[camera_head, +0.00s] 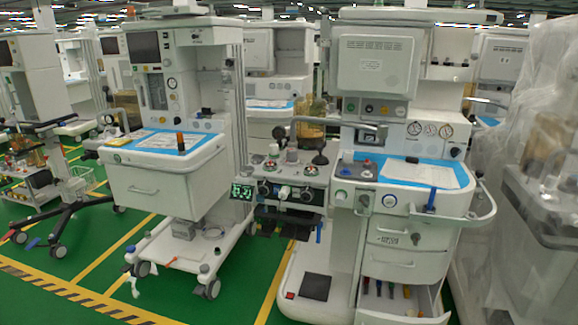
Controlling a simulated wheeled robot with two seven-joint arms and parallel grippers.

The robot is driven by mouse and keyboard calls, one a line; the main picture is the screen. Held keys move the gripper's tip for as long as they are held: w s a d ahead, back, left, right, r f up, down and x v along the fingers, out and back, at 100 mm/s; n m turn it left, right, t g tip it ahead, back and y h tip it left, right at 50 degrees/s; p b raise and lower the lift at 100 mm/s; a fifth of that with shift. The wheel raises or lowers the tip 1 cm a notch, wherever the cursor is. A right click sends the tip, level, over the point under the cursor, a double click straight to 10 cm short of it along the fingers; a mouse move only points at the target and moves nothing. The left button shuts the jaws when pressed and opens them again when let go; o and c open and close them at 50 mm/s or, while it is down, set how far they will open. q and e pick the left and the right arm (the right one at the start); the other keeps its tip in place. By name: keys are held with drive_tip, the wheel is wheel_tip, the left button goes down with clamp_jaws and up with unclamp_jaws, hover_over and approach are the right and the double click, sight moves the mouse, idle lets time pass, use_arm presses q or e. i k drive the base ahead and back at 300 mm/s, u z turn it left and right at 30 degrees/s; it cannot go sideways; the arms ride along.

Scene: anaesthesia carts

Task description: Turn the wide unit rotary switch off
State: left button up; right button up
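The wide unit (385,215) is the white anaesthesia cart right of centre, with a blue-edged worktop. A small dark keyed or knobbed part (415,239) shows lower on the drawer front. I cannot tell for certain which of these is the rotary switch, nor its setting. Neither gripper is in view.
A side module with a green display (243,191) joins the wide unit's left side. Its lower drawer (400,305) is open. A narrower cart (165,180) stands left. A plastic-wrapped machine (545,180) crowds the right. Green floor (100,245) is free at front left.

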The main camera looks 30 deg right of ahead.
sight(454, 151)
drive_tip(key=u, duration=1.6)
drive_tip(key=k, duration=1.65)
drive_tip(key=z, duration=2.4)
drive_tip(key=i, duration=0.5)
drive_tip(key=z, duration=0.1)
